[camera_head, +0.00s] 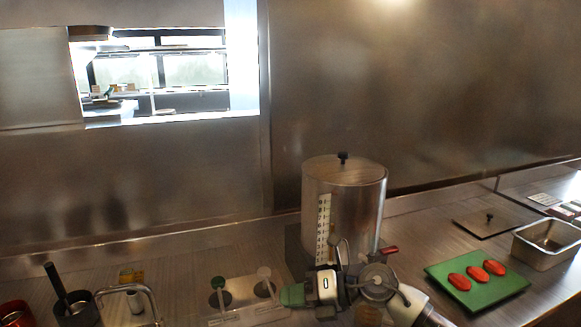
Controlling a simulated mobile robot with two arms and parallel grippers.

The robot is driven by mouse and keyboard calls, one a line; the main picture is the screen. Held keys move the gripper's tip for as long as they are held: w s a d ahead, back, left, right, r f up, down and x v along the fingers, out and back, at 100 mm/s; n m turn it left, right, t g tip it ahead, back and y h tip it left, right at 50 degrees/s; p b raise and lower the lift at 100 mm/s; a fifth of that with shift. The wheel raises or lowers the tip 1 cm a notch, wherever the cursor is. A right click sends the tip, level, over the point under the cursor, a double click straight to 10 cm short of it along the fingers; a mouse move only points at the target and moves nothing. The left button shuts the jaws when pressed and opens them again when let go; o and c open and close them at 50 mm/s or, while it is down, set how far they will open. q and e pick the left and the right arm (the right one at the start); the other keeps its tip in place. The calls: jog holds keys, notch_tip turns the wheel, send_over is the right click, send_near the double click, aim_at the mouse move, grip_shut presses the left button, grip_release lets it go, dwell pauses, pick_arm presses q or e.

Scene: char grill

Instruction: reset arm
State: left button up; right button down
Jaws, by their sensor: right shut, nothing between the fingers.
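My right arm comes in from the bottom right. My right gripper (293,295) points left, with green at its tip. It is shut and empty, above the counter in front of a tall metal dispenser (345,195). It and the arm hide the lower part of the dispenser, and I cannot tell whether they touch it. My left gripper is not in view.
A metal holder (240,311) stands just left of the gripper. A green board (506,288) with three red pieces lies to the right, beside a metal pan (545,254). A metal wall rises behind.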

notch_tip(320, 180, up, 3)
jog(key=s+d+m+t+y, duration=0.1)
jog(key=s+d+m+t, duration=0.1)
jog(key=m+t, duration=1.25)
jog(key=s+d+f+m+h, duration=0.5)
jog(key=d+f+m+h, duration=0.8)
jog(key=m, duration=0.5)
jog(key=s+d+f+m+g+h, duration=0.1)
jog(key=s+d+f+m+g, duration=0.2)
jog(key=s, duration=0.5)
jog(key=s+d+f+m+g+h, duration=0.1)
jog(key=s+f+g, duration=0.2)
jog(key=s+g, duration=0.4)
jog(key=s+d+f+m+g+h, duration=0.1)
jog(key=s+d+f+m+g, duration=0.15)
jog(key=s, duration=0.65)
notch_tip(320, 180, down, 30)
jog(key=a+n+g+b, duration=0.1)
jog(key=g+b, duration=0.1)
jog(key=b, duration=0.2)
jog(key=s+d+f+b, duration=0.2)
jog(key=s+f+b, duration=0.1)
jog(key=s+f, duration=1.3)
notch_tip(320, 180, down, 4)
jog(key=shift+s+d+f+g, duration=0.15)
jog(key=shift+s+d+g, duration=0.2)
jog(key=shift+d+g, duration=0.05)
